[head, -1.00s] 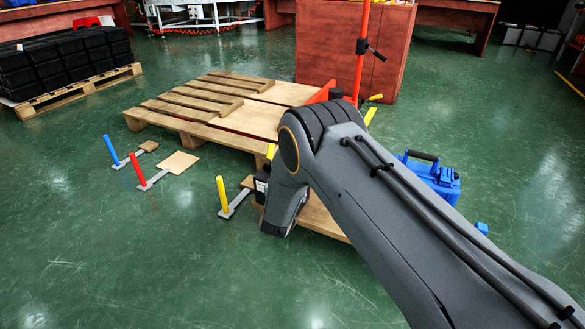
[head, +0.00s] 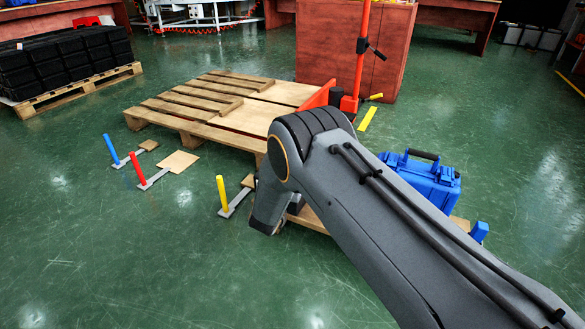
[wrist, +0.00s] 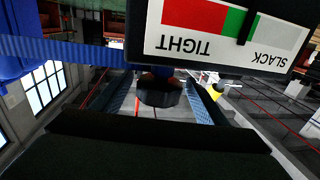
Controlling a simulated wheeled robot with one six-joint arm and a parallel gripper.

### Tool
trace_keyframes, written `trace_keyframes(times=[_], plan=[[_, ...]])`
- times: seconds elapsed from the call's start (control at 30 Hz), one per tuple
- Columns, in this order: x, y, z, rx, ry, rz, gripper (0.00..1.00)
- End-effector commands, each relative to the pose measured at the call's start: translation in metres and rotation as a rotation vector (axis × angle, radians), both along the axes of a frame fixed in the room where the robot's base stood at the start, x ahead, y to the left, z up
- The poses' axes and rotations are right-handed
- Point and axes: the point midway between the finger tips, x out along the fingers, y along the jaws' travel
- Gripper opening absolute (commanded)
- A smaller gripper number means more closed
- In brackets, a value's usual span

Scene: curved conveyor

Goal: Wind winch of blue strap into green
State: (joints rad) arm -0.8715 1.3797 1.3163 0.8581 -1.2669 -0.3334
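In the wrist view a gauge plate (wrist: 186,45) fills the upper part, with the words TIGHT and SLACK upside down. It has red and green bands, and a dark pointer (wrist: 247,25) lies over the green band near its SLACK side. The blue strap (wrist: 70,50) runs across the left into the gauge housing. A dark round knob (wrist: 160,92) is below the plate. My gripper (wrist: 160,82) has its fingers apart, one on each side of the knob; contact is unclear. In the head view my arm hides my gripper and the winch.
A blue case (head: 425,180) stands behind my arm, with a small blue piece (head: 480,231) to its right. A wooden pallet (head: 215,105) lies beyond. Blue, red and yellow (head: 222,193) posts stand on the floor at left. The left front floor is clear.

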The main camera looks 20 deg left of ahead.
Motion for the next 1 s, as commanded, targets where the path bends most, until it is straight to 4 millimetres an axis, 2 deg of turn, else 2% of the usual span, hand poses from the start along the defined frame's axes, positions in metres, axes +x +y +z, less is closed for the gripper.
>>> trace_keyframes(times=[0.27,0.7,0.83,1.0], plan=[[-0.003,0.0,0.001,0.0,0.0,0.0,0.67],[-0.066,-0.004,0.002,-0.001,0.0,0.001,0.67],[-0.076,-0.005,0.001,0.0,0.0,0.001,0.67],[-0.078,-0.005,0.0,0.0,0.0,0.0,0.67]])
